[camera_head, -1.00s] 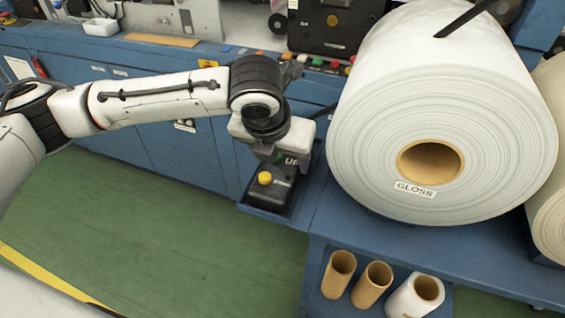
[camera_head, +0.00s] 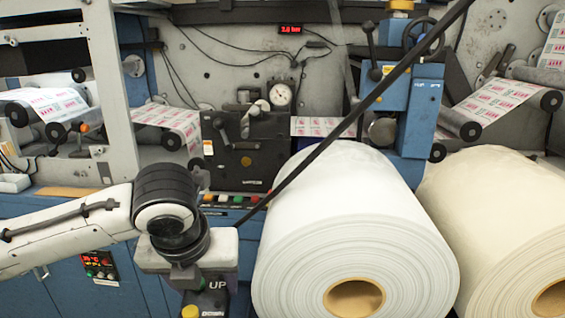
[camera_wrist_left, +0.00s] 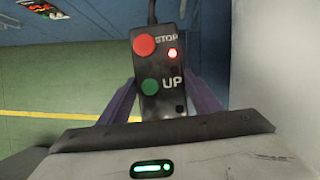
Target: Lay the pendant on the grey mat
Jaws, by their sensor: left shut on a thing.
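The pendant (camera_wrist_left: 160,72) is a dark box with a red STOP button, a green UP button and a lit red lamp. My left gripper (camera_wrist_left: 163,97) is shut on it, with a purple finger at each side. In the head view the pendant (camera_head: 217,296) shows only in part, with its UP label, under my left wrist at the bottom edge. Its black cable (camera_head: 350,120) runs up to the right across the picture. I cannot make out a grey mat. My right gripper is not in view.
A large white roll (camera_head: 340,220) stands just right of my left wrist, with a cream roll (camera_head: 490,200) beyond. Behind are a black control box (camera_head: 245,150) and coloured buttons (camera_head: 230,199).

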